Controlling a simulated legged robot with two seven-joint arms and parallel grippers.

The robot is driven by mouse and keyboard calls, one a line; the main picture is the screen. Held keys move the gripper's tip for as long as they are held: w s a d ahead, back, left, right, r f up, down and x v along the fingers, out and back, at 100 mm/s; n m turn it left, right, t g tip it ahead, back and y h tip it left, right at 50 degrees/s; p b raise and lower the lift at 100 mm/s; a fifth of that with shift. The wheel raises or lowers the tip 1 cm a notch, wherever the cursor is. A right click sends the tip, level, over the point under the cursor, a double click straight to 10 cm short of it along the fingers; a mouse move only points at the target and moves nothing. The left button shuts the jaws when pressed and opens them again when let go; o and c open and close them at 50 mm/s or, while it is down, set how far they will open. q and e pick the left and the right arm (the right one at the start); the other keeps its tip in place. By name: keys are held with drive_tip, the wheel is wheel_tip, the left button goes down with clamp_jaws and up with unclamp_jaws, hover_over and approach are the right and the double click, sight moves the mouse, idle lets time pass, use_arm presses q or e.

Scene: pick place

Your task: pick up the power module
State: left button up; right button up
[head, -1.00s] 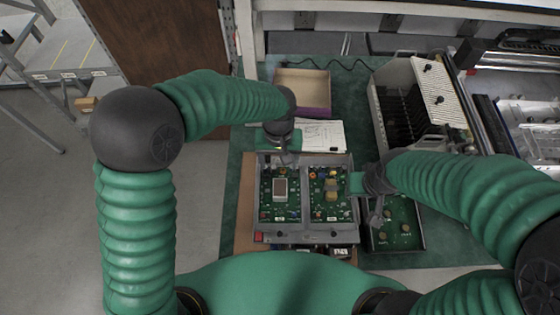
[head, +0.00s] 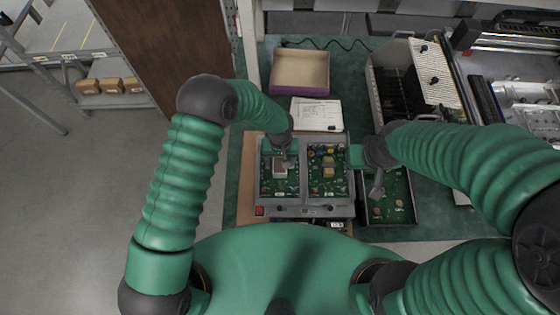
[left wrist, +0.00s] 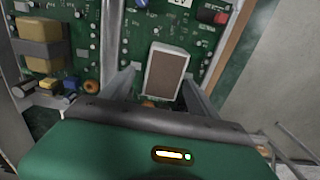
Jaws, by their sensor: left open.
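The power module, a white-rimmed block with a brown top, stands on the left green circuit board in the grey fixture (head: 300,211); in the left wrist view the power module (left wrist: 165,72) lies between my fingers. My left gripper (head: 283,158) is open over the module, one finger on each side of it, and partly hides it in the head view. The left gripper also shows in the left wrist view (left wrist: 160,92). My right gripper (head: 376,190) hangs over the tray at the right; its finger gap is not clear.
The right board in the fixture carries a yellow component (head: 328,166). A dark tray (head: 398,219) with a green board stands to the right. A slotted rack (head: 395,85) stands at the back right.

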use_arm(q)
drive_tip(key=shift+w+a+f, duration=0.1)
drive_tip(key=shift+w+f, duration=0.05)
drive_tip(key=shift+f, duration=0.1)
drive_tip(key=shift+c, duration=0.6)
clamp_jaws()
drive_tip(key=shift+r, duration=0.15)
